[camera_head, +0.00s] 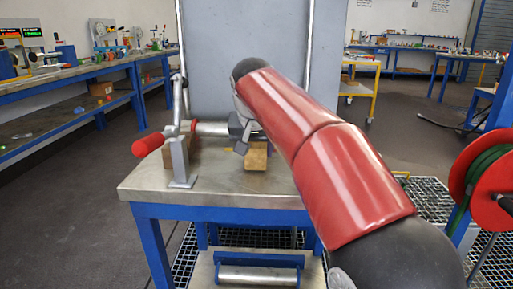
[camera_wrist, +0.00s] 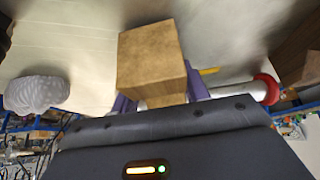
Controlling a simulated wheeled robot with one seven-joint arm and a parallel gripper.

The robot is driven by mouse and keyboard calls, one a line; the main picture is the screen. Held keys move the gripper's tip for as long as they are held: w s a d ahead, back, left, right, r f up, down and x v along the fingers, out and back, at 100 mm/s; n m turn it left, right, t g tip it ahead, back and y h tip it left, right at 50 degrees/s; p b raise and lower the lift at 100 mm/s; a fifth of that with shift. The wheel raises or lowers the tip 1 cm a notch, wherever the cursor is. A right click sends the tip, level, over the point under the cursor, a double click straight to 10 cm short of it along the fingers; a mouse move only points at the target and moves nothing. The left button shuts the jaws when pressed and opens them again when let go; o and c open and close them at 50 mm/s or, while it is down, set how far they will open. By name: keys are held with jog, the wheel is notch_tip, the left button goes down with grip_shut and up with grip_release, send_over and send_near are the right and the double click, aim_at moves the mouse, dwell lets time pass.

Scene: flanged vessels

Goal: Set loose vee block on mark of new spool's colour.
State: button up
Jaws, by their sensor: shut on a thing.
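My gripper (camera_wrist: 160,98) has purple fingers on either side of a wooden block (camera_wrist: 150,60) and is shut on it. Any coloured marks are hidden or unclear; a small yellow strip (camera_wrist: 209,70) shows beside the held block.
A grey panel (camera_head: 215,60) rises behind. A silver roll (camera_head: 258,274) with blue ends lies on the low shelf. A red hose reel (camera_head: 482,178) stands at right.

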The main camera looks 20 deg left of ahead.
jog(key=shift+f, duration=0.2)
jog(key=o, duration=1.1)
